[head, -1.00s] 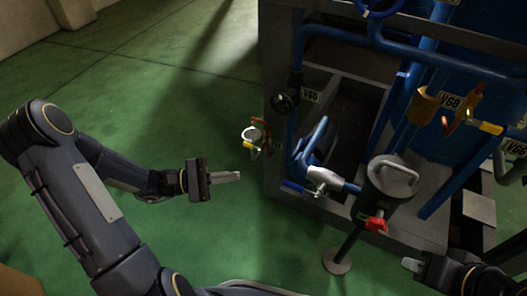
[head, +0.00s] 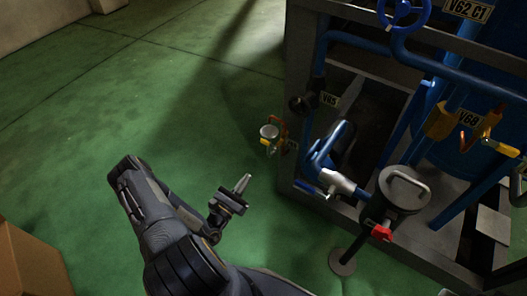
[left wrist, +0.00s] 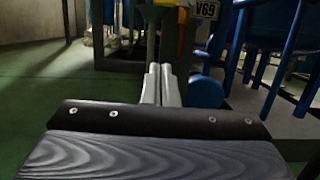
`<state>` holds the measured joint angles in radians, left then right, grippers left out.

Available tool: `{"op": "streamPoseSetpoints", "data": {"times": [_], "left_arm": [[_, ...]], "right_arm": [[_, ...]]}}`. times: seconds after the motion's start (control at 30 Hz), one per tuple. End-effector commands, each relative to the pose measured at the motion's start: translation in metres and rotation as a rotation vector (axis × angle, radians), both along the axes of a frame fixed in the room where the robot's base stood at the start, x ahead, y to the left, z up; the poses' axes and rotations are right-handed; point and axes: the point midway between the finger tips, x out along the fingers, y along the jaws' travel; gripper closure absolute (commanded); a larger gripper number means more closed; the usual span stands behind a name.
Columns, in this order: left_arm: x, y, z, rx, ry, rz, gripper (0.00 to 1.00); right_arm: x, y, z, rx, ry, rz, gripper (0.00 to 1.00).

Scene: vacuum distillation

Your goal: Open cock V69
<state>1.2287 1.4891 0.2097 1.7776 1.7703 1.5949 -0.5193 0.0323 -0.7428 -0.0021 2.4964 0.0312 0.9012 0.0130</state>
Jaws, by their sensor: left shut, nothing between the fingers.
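The V69 tag (left wrist: 205,9) shows at the top of the left wrist view, beside an orange-yellow part (left wrist: 185,18) cut off by the frame's top edge. In the head view, a small brass cock with a yellow lever (head: 265,141) stands out from the left side of the frame; its tag is too small to read, so I cannot tell surely that it is V69. My left gripper (head: 243,183) is shut and empty, below and left of this cock and apart from it. Its closed fingers (left wrist: 161,84) point toward the tagged area. Only a possible tip of my right gripper (head: 442,292) shows at the bottom edge.
The dark equipment frame (head: 297,100) with blue pipes stands at the right. A grey pot (head: 398,190) with a red-handled valve (head: 381,233) stands at its front. The V68 cock (head: 440,120) is farther right. A cardboard box (head: 30,265) is at lower left. Green floor lies clear left.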

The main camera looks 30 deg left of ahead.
Motion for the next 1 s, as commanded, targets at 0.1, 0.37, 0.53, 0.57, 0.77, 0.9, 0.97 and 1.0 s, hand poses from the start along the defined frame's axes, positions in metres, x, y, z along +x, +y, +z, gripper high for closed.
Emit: {"op": "streamPoseSetpoints", "data": {"times": [0.1, 0.37, 0.53, 0.57, 0.77, 0.9, 0.97, 1.0], "left_arm": [[0.001, 0.0, 0.0, 0.0, 0.0, -0.002, 1.0], [0.026, -0.003, 0.006, 0.002, -0.003, -0.007, 1.0], [0.061, -0.006, 0.014, 0.003, -0.005, -0.007, 1.0], [0.068, -0.007, 0.015, 0.004, -0.004, -0.007, 1.0], [0.099, -0.008, 0.032, 0.002, -0.002, -0.005, 1.0], [0.098, -0.008, 0.052, 0.002, -0.002, -0.004, 1.0], [0.097, -0.008, 0.057, 0.001, -0.001, -0.005, 1.0], [0.097, -0.008, 0.06, 0.002, -0.002, -0.005, 1.0]], "right_arm": [[0.0, 0.0, 0.0, 0.0, 0.0, 0.0, 1.0], [0.0, 0.0, -0.008, 0.0, 0.0, 0.0, 1.0], [0.0, 0.0, -0.018, 0.0, 0.0, 0.0, 1.0], [0.0, 0.0, -0.02, 0.0, 0.0, 0.0, 1.0], [0.0, 0.0, -0.029, 0.0, 0.0, 0.0, 1.0], [0.0, 0.0, -0.031, 0.0, 0.0, 0.0, 1.0], [0.0, 0.0, -0.032, 0.0, 0.0, 0.0, 1.0], [0.0, 0.0, -0.032, 0.0, 0.0, 0.0, 1.0]]}}
